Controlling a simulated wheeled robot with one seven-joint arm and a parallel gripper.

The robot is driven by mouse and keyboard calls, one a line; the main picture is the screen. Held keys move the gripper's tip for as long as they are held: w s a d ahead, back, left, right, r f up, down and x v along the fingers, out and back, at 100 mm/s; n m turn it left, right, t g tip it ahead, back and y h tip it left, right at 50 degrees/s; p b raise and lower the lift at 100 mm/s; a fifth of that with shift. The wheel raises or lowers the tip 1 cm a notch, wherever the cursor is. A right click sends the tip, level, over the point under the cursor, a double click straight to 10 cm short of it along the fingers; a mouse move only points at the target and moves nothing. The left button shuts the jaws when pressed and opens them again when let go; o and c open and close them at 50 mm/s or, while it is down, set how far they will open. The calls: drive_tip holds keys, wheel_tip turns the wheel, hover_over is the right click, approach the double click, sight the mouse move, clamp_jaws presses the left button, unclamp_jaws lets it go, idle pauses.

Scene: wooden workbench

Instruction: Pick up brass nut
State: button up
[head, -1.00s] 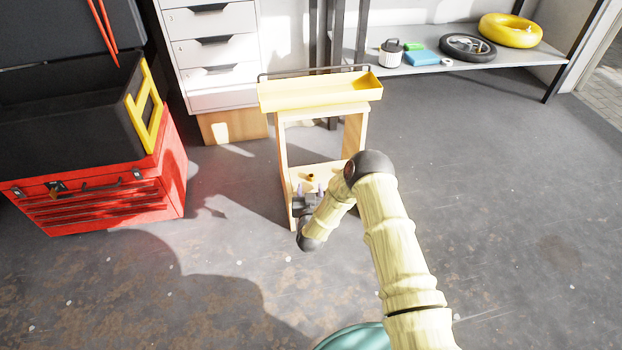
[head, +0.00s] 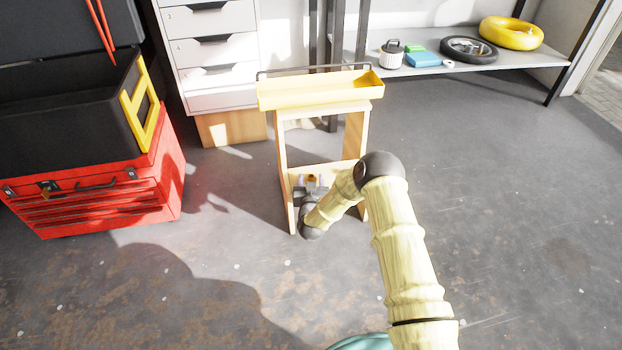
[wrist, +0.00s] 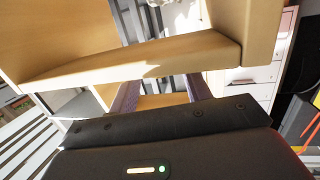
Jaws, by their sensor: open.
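The brass nut (head: 312,182) shows as a small brown-orange spot on the lower board (head: 336,171) of a wooden stand, partly hidden by my gripper. My gripper (head: 312,180) is open at that board, with the spot appearing between its fingertips; whether they touch it cannot be told. In the wrist view, the two greyish-purple fingers of my gripper (wrist: 164,95) stand apart with wood visible between them. The nut cannot be made out in that view.
The stand's yellow tray (head: 320,93) sits above the lower board, and its side panels flank my gripper. A red toolbox (head: 95,195) is left, grey drawers (head: 212,55) behind. A shelf (head: 500,62) with a black wheel and yellow ring is back right. Open floor lies right.

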clamp_jaws()
drive_tip(key=shift+r, duration=0.1)
wheel_tip(320, 180, up, 10)
drive_tip(key=p, duration=0.6)
drive_tip(key=shift+p, duration=0.3)
